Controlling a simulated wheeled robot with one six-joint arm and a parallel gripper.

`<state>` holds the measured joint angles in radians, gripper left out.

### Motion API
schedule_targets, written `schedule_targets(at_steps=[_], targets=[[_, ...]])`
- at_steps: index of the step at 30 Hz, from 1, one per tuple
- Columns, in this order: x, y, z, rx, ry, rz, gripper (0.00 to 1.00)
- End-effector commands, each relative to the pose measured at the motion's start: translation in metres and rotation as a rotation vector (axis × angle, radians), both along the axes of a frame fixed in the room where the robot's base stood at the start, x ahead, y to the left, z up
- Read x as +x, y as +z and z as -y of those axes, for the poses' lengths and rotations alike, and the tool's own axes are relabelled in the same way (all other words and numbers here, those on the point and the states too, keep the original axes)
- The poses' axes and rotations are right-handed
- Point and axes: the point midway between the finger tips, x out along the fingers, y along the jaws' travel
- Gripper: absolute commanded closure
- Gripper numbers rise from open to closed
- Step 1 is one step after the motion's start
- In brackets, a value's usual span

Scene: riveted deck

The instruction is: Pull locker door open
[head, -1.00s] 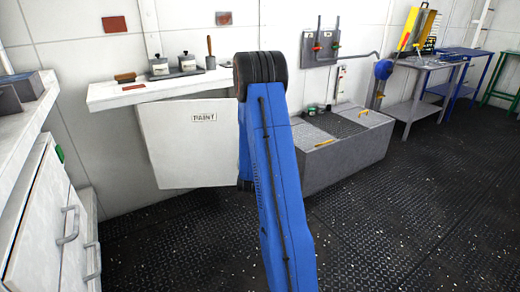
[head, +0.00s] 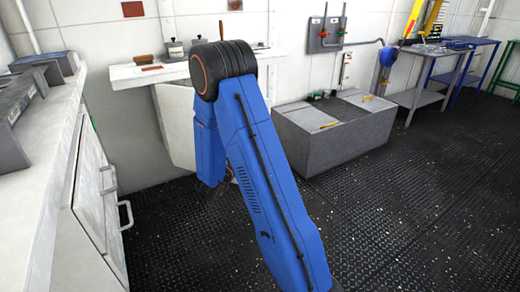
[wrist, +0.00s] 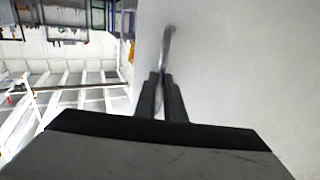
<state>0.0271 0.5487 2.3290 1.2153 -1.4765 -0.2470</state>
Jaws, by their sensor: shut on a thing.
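The white locker door (head: 180,130) hangs below the white shelf, left of my blue arm in the head view. Only a narrow, slanted part of it shows, and my arm hides the rest. In the wrist view, the pale door face (wrist: 245,65) fills the right side, and the room shows past its left edge. A grey bar handle (wrist: 168,42) stands out from this face. My gripper (wrist: 163,80) is shut on the handle, its two dark fingers close together. In the head view, the fingers and handle are hidden behind my arm.
A white counter with grey drawers or doors (head: 90,190) runs along the left. A grey chest (head: 340,130) stands right of my arm, with a grey table (head: 425,85) beyond. The dark riveted floor (head: 400,220) is clear at the right front.

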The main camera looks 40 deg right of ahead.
Motion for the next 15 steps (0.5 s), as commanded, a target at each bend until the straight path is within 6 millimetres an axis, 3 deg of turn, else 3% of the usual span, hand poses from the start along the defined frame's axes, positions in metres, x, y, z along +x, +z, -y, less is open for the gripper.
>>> schedule_targets(at_steps=[1, 15], targets=[[-0.002, 0.0, -0.014, -0.001, -0.016, 0.001, 1.0], [-0.031, 0.0, -0.125, -0.001, -0.134, 0.0, 1.0]])
